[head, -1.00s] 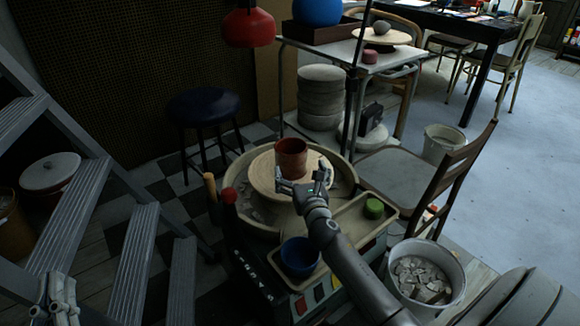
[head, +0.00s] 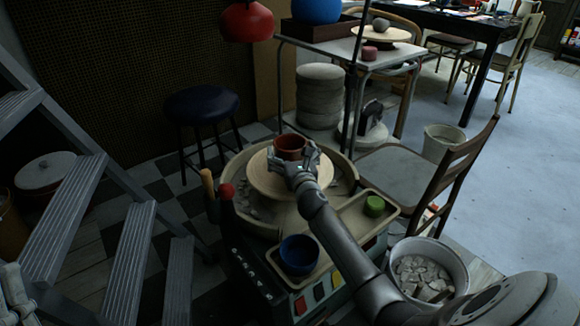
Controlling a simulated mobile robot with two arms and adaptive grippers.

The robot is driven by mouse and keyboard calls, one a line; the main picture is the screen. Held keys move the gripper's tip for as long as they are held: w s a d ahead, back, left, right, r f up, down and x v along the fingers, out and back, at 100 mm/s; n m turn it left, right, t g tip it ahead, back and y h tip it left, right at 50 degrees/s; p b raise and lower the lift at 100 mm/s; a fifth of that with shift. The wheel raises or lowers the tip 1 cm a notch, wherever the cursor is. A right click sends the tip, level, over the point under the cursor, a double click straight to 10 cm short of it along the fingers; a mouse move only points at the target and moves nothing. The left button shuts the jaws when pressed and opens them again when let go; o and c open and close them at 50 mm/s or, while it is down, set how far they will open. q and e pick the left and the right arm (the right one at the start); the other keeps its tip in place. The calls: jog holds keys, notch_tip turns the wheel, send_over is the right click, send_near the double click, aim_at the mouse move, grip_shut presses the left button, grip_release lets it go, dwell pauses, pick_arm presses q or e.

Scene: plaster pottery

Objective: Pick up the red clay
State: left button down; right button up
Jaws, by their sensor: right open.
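The red clay (head: 290,144) is a reddish-brown open cylinder standing upright on the round pale wheel head (head: 262,178) of the pottery wheel. My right gripper (head: 292,160) is open at the near side of the clay, its fingers in front of and beside the lower wall. The lower part of the clay is hidden by the gripper. I cannot tell whether the fingers touch it. My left gripper (head: 14,296) shows only in part at the lower left edge, far from the clay. Its jaws cannot be made out.
The wheel's basin rim (head: 238,160) surrounds the clay. A chair (head: 440,180) and a bucket of shards (head: 428,268) stand right; steps (head: 125,265) stand left.

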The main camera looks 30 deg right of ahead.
jog(key=shift+c, duration=0.3)
jog(key=c, duration=1.7)
jog(key=shift+r, duration=0.2)
jog(key=shift+c, duration=0.7)
